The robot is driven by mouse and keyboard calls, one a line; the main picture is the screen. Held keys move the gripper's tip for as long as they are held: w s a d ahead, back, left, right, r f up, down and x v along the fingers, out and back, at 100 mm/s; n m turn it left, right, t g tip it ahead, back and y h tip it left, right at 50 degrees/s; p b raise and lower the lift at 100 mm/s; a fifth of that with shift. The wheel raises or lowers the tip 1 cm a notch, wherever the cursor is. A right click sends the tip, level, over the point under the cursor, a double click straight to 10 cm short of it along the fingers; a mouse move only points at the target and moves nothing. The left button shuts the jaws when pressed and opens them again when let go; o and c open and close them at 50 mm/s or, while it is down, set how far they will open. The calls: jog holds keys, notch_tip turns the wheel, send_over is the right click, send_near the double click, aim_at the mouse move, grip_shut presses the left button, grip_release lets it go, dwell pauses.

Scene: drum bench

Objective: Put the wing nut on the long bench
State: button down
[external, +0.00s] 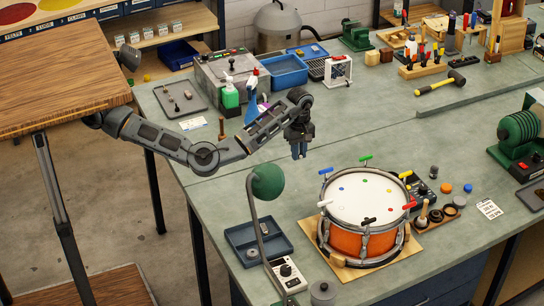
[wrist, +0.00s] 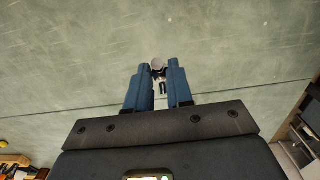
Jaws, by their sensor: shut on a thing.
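My gripper (external: 299,150) hangs over the long bench (external: 345,130), pointing down, to the upper left of the drum. In the wrist view my gripper (wrist: 158,78) has its two blue fingers close together, shut on a small grey metal piece with a round top, which looks like the wing nut (wrist: 158,63). Its wings are not clear at this size. The bare green-grey bench top (wrist: 230,50) lies below the fingers. In the external view the held piece is too small to make out.
An orange drum (external: 362,240) with coloured keys around its rim stands on a wooden board. The bench under and right of my gripper is clear.

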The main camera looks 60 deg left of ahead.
jog(key=w+a+f, duration=0.2)
jog(key=w+a, duration=0.2)
jog(key=a, duration=0.2)
jog(key=w+a+f+b, duration=0.1)
jog(key=w+a+f, duration=0.1)
jog(key=a, duration=0.4)
jog(key=w+a+f, duration=0.2)
jog(key=w+a, duration=0.3)
jog(key=a, duration=0.2)
jog(key=shift+w+a+f+b, duration=0.1)
jog(key=shift+w+f+b, duration=0.2)
jog(key=shift+f+b, duration=0.1)
jog(key=shift+f, duration=2)
jog(key=shift+f, duration=0.2)
jog(key=c, duration=1)
grip_release()
notch_tip(320, 180, up, 12)
jog(key=shift+r, duration=0.2)
